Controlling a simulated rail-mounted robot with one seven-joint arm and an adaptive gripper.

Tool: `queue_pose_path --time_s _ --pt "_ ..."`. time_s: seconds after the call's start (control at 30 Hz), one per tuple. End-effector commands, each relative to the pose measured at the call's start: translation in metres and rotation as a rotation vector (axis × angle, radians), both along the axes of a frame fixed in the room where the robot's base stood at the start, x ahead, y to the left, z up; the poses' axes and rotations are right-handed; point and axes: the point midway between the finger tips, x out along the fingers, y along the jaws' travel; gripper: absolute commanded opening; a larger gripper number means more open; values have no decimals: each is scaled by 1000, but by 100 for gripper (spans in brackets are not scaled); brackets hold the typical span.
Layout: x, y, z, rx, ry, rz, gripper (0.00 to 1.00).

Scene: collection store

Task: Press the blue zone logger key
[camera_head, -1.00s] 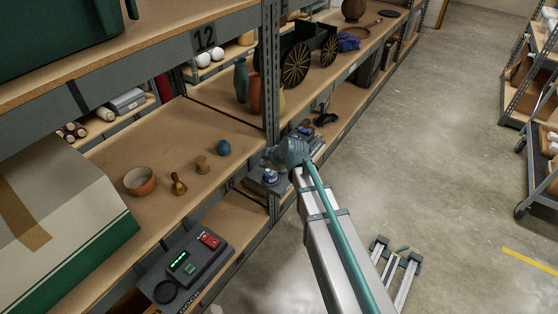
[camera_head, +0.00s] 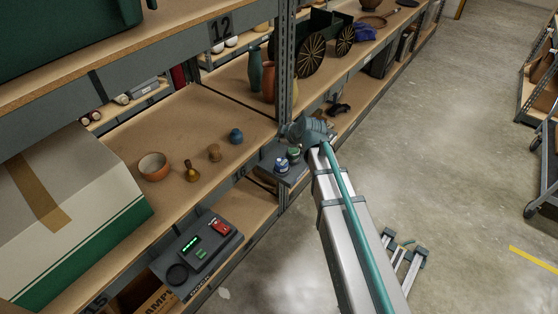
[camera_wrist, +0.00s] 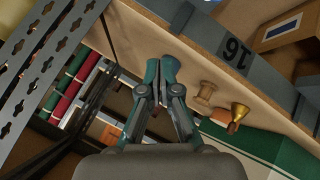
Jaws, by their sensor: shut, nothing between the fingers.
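A dark box device (camera_head: 200,250) with a lit green display, a green key (camera_head: 201,254) and a red key (camera_head: 220,227) sits at the lower shelf edge in the head view. My gripper (camera_wrist: 162,73) is shut and empty in the wrist view, in front of the shelf board. In the head view my arm's end is by the shelf upright, well away to the upper right of the device; the fingers are not clear there. The device does not show in the wrist view.
A bowl (camera_head: 154,167), a brass bell (camera_head: 191,171), a wooden spool (camera_head: 214,153) and a blue ball (camera_head: 236,136) stand on the shelf. A shelf upright (camera_head: 286,70) is close by. The aisle floor is open.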

Motion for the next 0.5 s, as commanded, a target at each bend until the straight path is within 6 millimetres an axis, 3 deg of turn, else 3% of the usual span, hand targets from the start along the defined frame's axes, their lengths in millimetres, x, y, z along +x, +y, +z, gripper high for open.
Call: queue_pose_path --time_s 0.5 --pt "0 0 -66 0 1 -1 0"
